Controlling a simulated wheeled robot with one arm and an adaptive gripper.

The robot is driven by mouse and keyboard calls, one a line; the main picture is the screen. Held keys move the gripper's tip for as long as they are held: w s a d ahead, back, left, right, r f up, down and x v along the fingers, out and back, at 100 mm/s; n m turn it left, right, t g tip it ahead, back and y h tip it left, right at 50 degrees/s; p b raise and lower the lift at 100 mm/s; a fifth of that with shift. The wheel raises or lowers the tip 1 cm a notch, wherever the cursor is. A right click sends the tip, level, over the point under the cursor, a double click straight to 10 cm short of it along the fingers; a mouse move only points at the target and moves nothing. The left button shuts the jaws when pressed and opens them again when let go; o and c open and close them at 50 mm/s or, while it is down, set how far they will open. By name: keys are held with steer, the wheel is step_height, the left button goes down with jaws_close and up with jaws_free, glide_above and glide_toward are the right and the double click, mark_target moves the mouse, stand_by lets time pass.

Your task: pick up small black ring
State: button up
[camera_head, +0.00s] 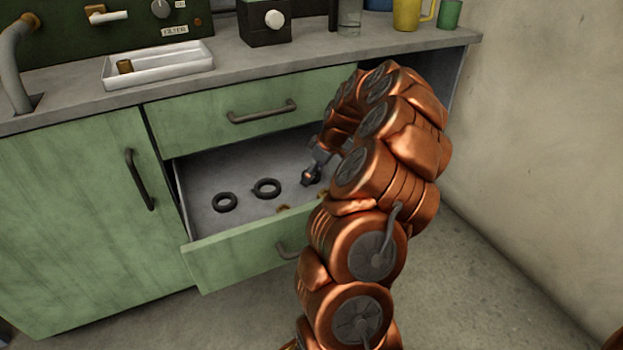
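The lower drawer (203,174) of the green cabinet is pulled open. Two black rings lie flat on its floor: one at the left (225,209) and one near the middle (267,196). They look close in size. My gripper (309,180) points down into the drawer, to the right of both rings and apart from them. A small dark shape is at its tips; I cannot tell whether it is the fingers or a ring. Its opening is too small to make out. My arm hides the drawer's right part.
Small orange-brown pieces (283,209) lie near the drawer front. The closed upper drawer (215,120) and the counter overhang from above. A white tray (190,68), a black box (265,36) and a yellow mug (406,14) stand on the counter. A wall (550,120) is at right.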

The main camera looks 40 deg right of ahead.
steer(key=shift+r, duration=0.1)
steer(key=c, duration=1)
steer(key=shift+r, duration=0.1)
